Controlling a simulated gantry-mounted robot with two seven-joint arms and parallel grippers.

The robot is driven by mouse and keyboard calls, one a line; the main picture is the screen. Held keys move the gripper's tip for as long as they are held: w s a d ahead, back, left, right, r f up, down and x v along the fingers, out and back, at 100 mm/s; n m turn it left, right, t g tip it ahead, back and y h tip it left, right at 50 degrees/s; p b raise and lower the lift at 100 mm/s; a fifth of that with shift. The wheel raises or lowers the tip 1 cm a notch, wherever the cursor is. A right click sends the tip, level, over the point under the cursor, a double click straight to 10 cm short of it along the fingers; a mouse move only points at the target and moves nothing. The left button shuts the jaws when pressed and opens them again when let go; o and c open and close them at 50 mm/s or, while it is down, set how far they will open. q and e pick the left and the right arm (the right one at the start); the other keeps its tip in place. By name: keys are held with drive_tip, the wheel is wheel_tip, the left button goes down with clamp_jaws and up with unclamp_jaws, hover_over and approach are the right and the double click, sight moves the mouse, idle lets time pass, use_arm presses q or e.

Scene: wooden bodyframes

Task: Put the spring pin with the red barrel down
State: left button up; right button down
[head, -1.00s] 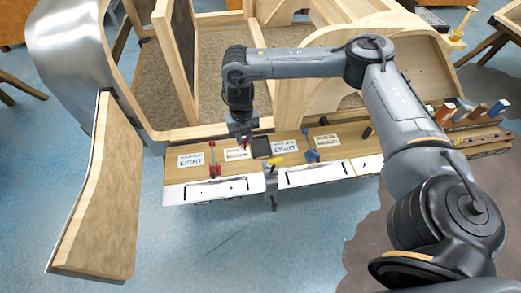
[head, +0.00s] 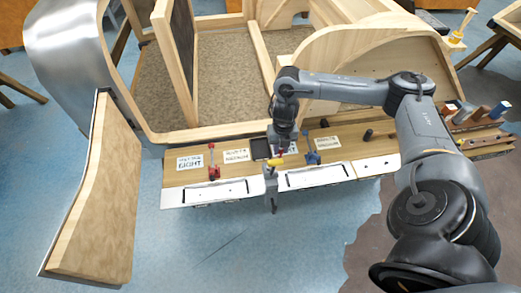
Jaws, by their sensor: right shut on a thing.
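My right gripper (head: 281,146) hangs pointing down over the middle of the wooden bench ledge. The gripper hides the rest of the pin, and I cannot tell whether the pin touches the ledge. My left gripper is not in view.
Labelled cards (head: 190,163) and a dark tray (head: 260,148) lie nearby. The wooden bodyframe (head: 225,133) rises behind.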

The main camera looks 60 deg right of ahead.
drive_tip(key=shift+w+d+f, duration=0.2)
drive_tip(key=shift+w+f, duration=0.1)
drive_tip(key=shift+f, duration=0.15)
drive_tip(key=w+d+f+b, duration=0.1)
drive_tip(key=w+f, duration=0.2)
drive_tip(key=w+d+f+b, duration=0.1)
drive_tip(key=w+f+b, duration=0.1)
drive_tip(key=w+f, duration=0.1)
drive_tip(key=w+d+f+b, duration=0.2)
drive_tip(key=w+f, duration=0.1)
drive_tip(key=shift+w+d+f, duration=0.1)
drive_tip(key=shift+w+f, duration=0.3)
drive_tip(key=shift+f, duration=0.25)
drive_tip(key=shift+f+b, duration=0.1)
drive_tip(key=shift+b, duration=0.25)
drive_tip(key=c, duration=1)
unclamp_jaws()
drive_tip(key=shift+o, duration=0.2)
